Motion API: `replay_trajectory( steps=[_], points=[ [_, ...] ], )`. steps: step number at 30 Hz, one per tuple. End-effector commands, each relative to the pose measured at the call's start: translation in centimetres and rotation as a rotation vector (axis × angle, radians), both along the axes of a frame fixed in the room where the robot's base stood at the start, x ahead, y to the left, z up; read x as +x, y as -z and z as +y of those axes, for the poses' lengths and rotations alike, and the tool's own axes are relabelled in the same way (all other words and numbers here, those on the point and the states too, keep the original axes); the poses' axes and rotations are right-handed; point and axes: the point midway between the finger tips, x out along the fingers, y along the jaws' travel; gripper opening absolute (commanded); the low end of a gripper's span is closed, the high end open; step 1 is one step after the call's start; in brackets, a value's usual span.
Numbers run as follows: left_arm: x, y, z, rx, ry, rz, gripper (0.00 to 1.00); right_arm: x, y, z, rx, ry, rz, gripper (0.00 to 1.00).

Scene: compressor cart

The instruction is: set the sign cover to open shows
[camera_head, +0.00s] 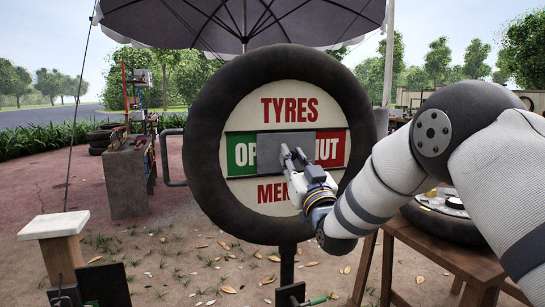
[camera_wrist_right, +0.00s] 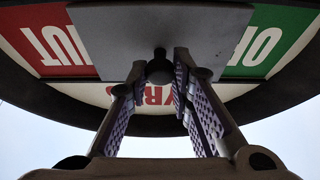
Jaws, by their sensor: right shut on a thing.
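The round sign (camera_head: 301,107) is a cream disc framed by a black tyre, reading TYRES at the top. A green panel (camera_head: 238,154) with "OP" shows on the left, and a red panel (camera_head: 331,149) with "UT" shows on the right. The grey sliding cover (camera_head: 270,145) sits midway between them, hiding part of both words. It also shows in the wrist view (camera_wrist_right: 110,32), upside down. My right gripper (camera_head: 291,156) is at the cover's front, its fingers shut on the cover's small dark knob (camera_wrist_right: 160,68). My left gripper is not in view.
A wooden table (camera_head: 450,257) with a tyre on it stands at the right. A white-topped post (camera_head: 54,225) stands at the front left. A grey umbrella (camera_head: 240,18) hangs over the sign. Leaf-strewn ground lies open on the left.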

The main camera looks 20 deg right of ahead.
Motion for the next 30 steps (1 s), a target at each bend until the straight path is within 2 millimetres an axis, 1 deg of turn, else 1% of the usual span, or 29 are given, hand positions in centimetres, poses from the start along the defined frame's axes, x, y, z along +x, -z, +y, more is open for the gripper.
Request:
replay_trajectory(
  steps=[1, 6, 9, 12, 18, 28, 29, 30],
  points=[
    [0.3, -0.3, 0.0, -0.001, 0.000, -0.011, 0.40, -0.1, -0.4, -1.4, 0.002, 0.005, -0.004, 0.00],
    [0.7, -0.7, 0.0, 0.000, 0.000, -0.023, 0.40, -0.2, -0.3, -5.1, 0.001, 0.004, -0.002, 0.00],
    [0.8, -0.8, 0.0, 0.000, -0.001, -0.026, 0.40, -0.3, -0.2, -6.8, 0.001, 0.003, -0.003, 0.00],
    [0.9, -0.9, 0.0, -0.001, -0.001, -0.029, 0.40, -0.3, -0.2, -8.0, 0.002, 0.001, -0.003, 0.00],
    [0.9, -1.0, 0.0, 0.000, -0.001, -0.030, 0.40, -0.3, -0.1, -9.1, 0.002, 0.001, -0.001, 0.00],
    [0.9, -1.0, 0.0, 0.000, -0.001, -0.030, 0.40, -0.3, -0.1, -9.4, 0.002, 0.005, -0.002, 0.00],
    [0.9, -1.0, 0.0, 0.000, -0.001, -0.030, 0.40, -0.3, -0.1, -9.4, 0.002, 0.006, -0.002, 0.27],
    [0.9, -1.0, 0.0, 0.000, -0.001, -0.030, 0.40, -0.3, -0.1, -9.4, 0.002, 0.005, -0.002, 0.36]
  ],
)
